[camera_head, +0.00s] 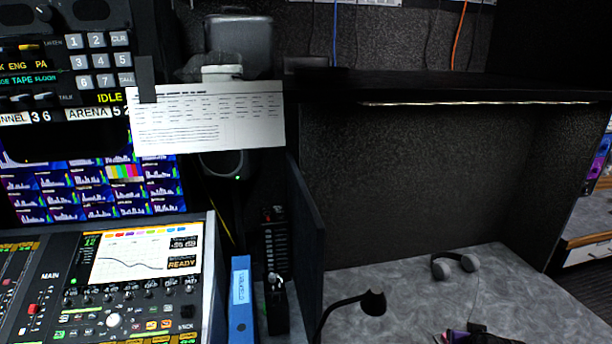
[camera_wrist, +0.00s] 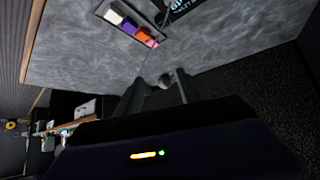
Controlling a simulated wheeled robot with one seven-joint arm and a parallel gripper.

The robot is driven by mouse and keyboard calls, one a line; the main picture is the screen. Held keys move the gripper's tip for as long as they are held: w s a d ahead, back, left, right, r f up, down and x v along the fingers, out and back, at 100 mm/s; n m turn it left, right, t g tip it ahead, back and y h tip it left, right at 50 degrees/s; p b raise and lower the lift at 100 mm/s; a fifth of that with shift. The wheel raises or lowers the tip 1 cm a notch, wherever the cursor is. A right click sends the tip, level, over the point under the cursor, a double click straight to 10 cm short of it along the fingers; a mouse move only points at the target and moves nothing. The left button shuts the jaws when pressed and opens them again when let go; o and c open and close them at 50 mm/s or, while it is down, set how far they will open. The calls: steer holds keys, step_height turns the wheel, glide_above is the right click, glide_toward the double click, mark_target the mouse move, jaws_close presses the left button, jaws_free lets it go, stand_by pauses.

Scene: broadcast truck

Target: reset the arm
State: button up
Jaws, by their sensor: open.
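My gripper (camera_wrist: 160,77) shows in the wrist view with its two dark fingers apart. Its jaws are open and I see nothing held. A small rounded grey thing shows between the fingertips; I cannot tell how near it is. Beyond the fingers lies a grey mottled desktop (camera_wrist: 85,52). The head view also shows a grey desktop (camera_head: 420,300), at the lower right. My gripper does not show in the head view.
Grey headphones (camera_head: 455,265) lie on the desk. A dark gooseneck lamp (camera_head: 372,302) rises at its front left. A mixing console (camera_head: 120,300) and a blue binder (camera_head: 241,300) stand left. A dark shelf (camera_head: 430,88) overhangs the desk. A tray (camera_wrist: 122,28) holds several coloured pieces.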

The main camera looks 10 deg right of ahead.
steer(key=s+a+r+n+t+y+b, duration=0.1)
steer(key=s+a+r+n+t, duration=0.2)
steer(key=s+a, duration=0.6)
steer(key=s+a+r+t+y, duration=0.1)
steer(key=s+a+r+t, duration=0.2)
steer(key=s+a+r, duration=0.5)
steer(key=s+a+r+n+t+y+b, duration=0.15)
steer(key=s+a+t, duration=0.35)
steer(key=s, duration=0.7)
steer(key=s+a+g, duration=0.4)
steer(key=s+a, duration=0.1)
steer(key=s, duration=0.6)
steer(key=shift+s+f+n+y, duration=0.15)
steer(key=shift+f+n+y, duration=0.2)
steer(key=shift+y, duration=0.1)
